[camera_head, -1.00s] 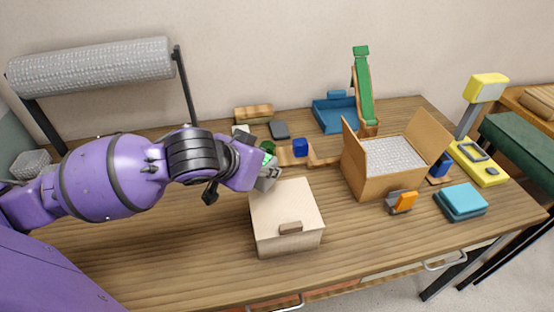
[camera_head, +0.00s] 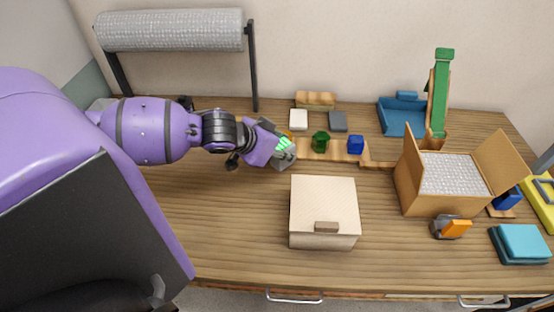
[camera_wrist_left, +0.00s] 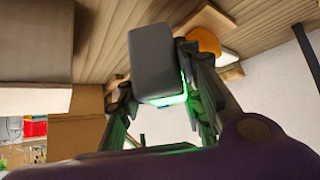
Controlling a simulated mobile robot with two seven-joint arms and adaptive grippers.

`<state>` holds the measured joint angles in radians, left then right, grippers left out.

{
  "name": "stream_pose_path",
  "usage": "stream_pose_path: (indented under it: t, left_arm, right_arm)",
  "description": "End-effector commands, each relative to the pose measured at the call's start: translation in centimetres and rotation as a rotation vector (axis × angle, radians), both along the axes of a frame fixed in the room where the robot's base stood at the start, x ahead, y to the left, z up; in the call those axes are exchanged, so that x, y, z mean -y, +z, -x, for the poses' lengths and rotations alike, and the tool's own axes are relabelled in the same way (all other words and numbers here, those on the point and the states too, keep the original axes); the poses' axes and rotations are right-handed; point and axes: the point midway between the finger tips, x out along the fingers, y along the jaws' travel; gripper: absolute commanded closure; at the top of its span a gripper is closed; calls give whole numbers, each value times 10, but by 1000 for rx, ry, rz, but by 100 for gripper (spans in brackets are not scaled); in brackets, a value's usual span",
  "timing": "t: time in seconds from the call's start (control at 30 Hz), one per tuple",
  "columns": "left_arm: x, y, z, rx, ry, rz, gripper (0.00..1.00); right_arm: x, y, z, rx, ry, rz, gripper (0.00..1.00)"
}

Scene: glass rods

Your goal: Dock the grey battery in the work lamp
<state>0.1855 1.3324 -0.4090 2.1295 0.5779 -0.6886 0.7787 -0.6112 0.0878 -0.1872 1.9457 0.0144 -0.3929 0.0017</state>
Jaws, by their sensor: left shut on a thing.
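My left gripper (camera_head: 281,150) is shut on a grey block, which looks like the grey battery (camera_wrist_left: 153,55). In the left wrist view the fingers hold its lower end, with a green glow beneath it. In the head view the gripper is over the back middle of the table, left of the green block. The yellow work lamp (camera_head: 541,205) is cut off by the right edge of the head view; only part of its base shows. Its dock cannot be made out. My right gripper is not in view.
A beige lidded box (camera_head: 323,205) stands in front of the gripper. Wooden holders with a green block (camera_head: 320,142) and a blue block (camera_head: 356,145) are to its right. An open carton (camera_head: 432,202) and an orange-grey item (camera_head: 452,228) stand farther right.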

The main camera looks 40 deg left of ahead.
Motion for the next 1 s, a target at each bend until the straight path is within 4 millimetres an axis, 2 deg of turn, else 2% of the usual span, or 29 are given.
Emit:
stream_pose_path:
  t: [0.27,0.5,0.9,0.93,1.0]
  left_arm:
    - [-15,-16,0,1,0,-1,100]
    - [-17,-49,0,3,-1,2,100]
    - [-16,-53,0,4,-2,0,100]
    - [-17,-54,0,3,-1,-1,62]
    - [-17,-54,0,2,-1,-1,53]
  right_arm:
    - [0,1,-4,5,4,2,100]
    - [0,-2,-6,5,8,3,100]
    - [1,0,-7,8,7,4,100]
    - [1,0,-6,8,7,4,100]
    - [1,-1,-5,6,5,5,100]
